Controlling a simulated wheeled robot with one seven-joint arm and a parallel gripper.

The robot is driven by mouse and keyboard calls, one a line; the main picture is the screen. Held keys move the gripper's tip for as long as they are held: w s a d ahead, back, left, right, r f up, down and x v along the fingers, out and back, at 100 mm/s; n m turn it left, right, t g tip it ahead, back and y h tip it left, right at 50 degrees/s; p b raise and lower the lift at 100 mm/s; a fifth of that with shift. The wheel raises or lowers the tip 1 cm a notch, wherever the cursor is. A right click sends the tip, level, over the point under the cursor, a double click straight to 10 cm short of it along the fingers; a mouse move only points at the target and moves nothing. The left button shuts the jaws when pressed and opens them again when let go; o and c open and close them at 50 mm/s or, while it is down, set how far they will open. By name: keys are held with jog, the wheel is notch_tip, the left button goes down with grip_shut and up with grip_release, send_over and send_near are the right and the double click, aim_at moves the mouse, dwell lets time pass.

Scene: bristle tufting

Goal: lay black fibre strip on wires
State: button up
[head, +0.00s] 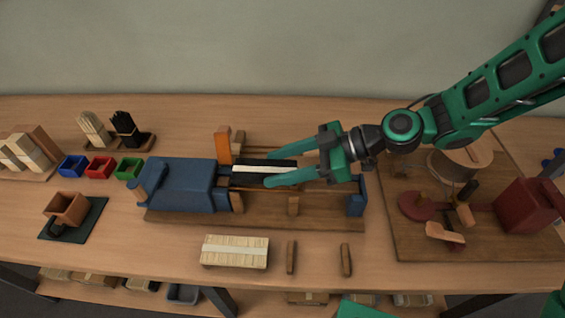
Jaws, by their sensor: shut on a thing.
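My gripper (270,173) reaches in from the right, its two green fingers spread around a small stack over the wooden fixture (270,216). Between the fingers are a black fibre strip (243,180) and a pale strip (262,169), with another black band (257,161) along the far side. My gripper is shut on the black strip, though the fingers partly cover it. The strips lie lengthwise just right of the blue block (182,184).
An orange upright (223,146) stands behind the strips, and a small blue block (355,205) sits at the fixture's right end. Pale (93,127) and black (124,126) fibre bundles stand at back left. A board with a red block (527,207) is at right.

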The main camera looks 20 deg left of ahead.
jog(key=shift+f, duration=0.15)
jog(key=shift+f, duration=1)
jog(key=shift+f, duration=0.95)
dwell(0.7)
jog(key=o, duration=1.1)
jog(key=shift+w+d, duration=0.1)
jog(key=v, duration=1)
jog(key=shift+d, duration=0.25)
